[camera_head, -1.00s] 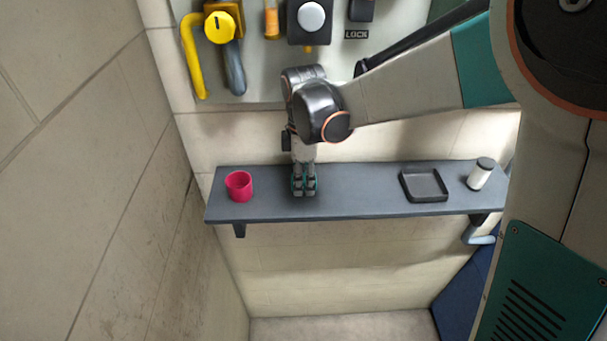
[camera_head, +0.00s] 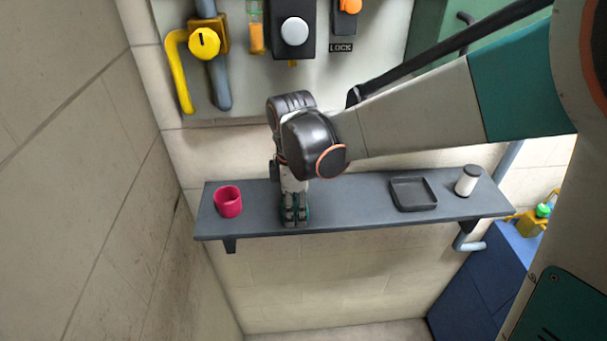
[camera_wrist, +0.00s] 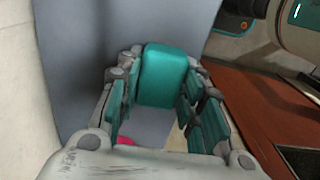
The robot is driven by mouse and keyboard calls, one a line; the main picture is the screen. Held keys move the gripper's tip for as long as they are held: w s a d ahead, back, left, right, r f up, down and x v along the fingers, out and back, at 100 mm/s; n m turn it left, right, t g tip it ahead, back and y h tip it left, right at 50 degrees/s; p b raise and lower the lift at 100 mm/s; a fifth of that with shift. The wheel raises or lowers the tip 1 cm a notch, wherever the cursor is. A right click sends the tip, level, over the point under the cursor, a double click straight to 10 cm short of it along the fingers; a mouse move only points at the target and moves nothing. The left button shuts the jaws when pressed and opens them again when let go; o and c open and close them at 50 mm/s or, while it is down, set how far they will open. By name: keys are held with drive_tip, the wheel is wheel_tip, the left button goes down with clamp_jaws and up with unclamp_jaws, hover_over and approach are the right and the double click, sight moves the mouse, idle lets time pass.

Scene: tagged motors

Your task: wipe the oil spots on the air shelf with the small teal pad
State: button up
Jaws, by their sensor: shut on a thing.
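The air shelf (camera_head: 345,200) is a long grey wall shelf. My gripper (camera_head: 295,215) points down at its left-middle part, beside the pink cup. In the wrist view my gripper (camera_wrist: 158,100) is shut on the small teal pad (camera_wrist: 167,72), which shows between the fingers. In the head view the fingers mostly hide the pad. I cannot tell whether the pad touches the shelf. No oil spots can be made out on the visible shelf surface; the part under my gripper is hidden.
A pink cup (camera_head: 228,202) stands close to the left of my gripper. A black square tray (camera_head: 413,194) and a white canister with a dark lid (camera_head: 467,181) stand on the right. The wall panel with yellow valve (camera_head: 204,42) is above. The shelf between gripper and tray is clear.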

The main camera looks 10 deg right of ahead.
drive_tip(key=shift+s, duration=0.15)
drive_tip(key=shift+r+p, duration=1.95)
drive_tip(key=shift+r, duration=1)
